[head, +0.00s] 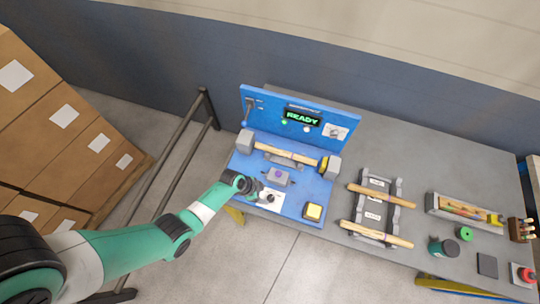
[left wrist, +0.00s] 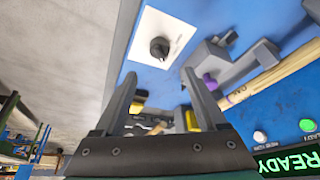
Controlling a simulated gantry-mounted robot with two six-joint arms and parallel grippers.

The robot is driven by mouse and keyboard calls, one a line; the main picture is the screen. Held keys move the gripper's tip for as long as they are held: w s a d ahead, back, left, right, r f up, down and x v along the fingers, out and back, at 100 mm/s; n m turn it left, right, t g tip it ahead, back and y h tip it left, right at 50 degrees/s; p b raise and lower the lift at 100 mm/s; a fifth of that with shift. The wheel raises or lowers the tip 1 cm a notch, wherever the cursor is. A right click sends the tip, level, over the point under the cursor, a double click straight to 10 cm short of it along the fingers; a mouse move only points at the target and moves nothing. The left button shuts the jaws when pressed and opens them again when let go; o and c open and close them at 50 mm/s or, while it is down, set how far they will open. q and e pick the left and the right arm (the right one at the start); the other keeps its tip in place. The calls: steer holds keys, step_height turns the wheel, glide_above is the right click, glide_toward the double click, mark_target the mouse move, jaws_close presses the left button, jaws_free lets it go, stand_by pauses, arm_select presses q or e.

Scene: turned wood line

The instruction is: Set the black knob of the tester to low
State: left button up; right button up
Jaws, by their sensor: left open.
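The blue tester (head: 290,205) stands at the left end of the grey table, with a lit green READY display (head: 302,117) on its upright back panel. In the left wrist view, the black knob (left wrist: 159,48) sits on a white plate (left wrist: 178,29) on the blue base. My left gripper (head: 257,192) is over the near-left part of the base, by that plate. In the left wrist view its two fingers (left wrist: 159,75) are spread, with the knob ahead of the gap and nothing held. The knob's setting cannot be read. My right gripper is out of view.
A wooden spindle (head: 285,151) lies across grey supports on the tester. A rack (head: 374,209) with wooden spindles and a parts tray (head: 462,211) stand to the right. A dark rail (head: 180,150) runs left of the table.

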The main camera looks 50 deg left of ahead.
mark_target(269, 197)
arm_select(q)
steer(key=b+x, duration=0.2)
steer(key=b, duration=0.1)
steer(key=b+x, duration=0.3)
steer(key=b, duration=0.1)
steer(key=b+x, duration=0.3)
steer(key=b, duration=0.1)
steer(key=shift+s+a+f, duration=0.2)
steer(key=shift+s+f, duration=0.15)
steer(key=shift+f, duration=0.1)
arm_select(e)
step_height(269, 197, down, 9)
arm_select(q)
jaws_close()
